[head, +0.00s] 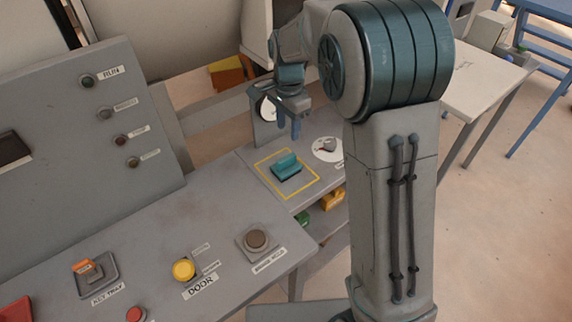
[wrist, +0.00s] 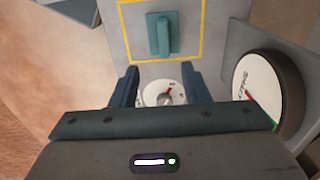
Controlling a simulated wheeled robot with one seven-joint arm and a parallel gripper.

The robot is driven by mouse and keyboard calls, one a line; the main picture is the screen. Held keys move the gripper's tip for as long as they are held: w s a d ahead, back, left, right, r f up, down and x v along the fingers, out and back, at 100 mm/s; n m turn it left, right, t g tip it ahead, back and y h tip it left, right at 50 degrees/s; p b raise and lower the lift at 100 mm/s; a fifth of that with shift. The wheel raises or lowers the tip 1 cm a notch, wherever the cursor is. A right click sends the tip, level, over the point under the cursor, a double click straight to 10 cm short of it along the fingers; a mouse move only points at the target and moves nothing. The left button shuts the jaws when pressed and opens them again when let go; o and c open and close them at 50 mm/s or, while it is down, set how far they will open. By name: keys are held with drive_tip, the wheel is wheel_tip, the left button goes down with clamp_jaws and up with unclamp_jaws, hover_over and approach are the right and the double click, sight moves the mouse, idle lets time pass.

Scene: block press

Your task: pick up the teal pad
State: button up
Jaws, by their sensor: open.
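The teal pad (head: 287,168) is a flat block with a raised grip ridge. It lies inside a yellow outlined square on the grey side table (head: 245,155). In the wrist view the teal pad (wrist: 163,34) is at the top, beyond my fingertips. My gripper (head: 289,131) is above the table, behind the pad in the head view, with its fingers pointing down. In the wrist view my gripper (wrist: 158,74) is open and empty, its blue fingers apart. A small dial with a red pointer (wrist: 165,95) shows between the fingers, below them.
A round gauge (wrist: 262,95) stands close to the right of my gripper in the wrist view. In the head view, a console with a yellow door button (head: 184,270) and a brown button (head: 256,239) is in front. Yellow and green blocks (head: 333,198) lie on a lower shelf.

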hover_over(286, 157)
drive_tip(key=f, duration=0.7)
drive_tip(key=shift+s+d+f+p, duration=0.2)
drive_tip(key=shift+s+f+p, duration=0.1)
drive_tip(key=shift+s+p, duration=0.05)
drive_tip(key=shift+w+a+f+p, duration=0.15)
drive_tip(key=shift+f+p, duration=0.25)
drive_tip(key=shift+f, duration=0.9)
drive_tip(key=shift+w+a+f+p, duration=0.1)
drive_tip(key=shift+f+p, duration=0.25)
drive_tip(key=shift+f, duration=0.95)
clamp_jaws()
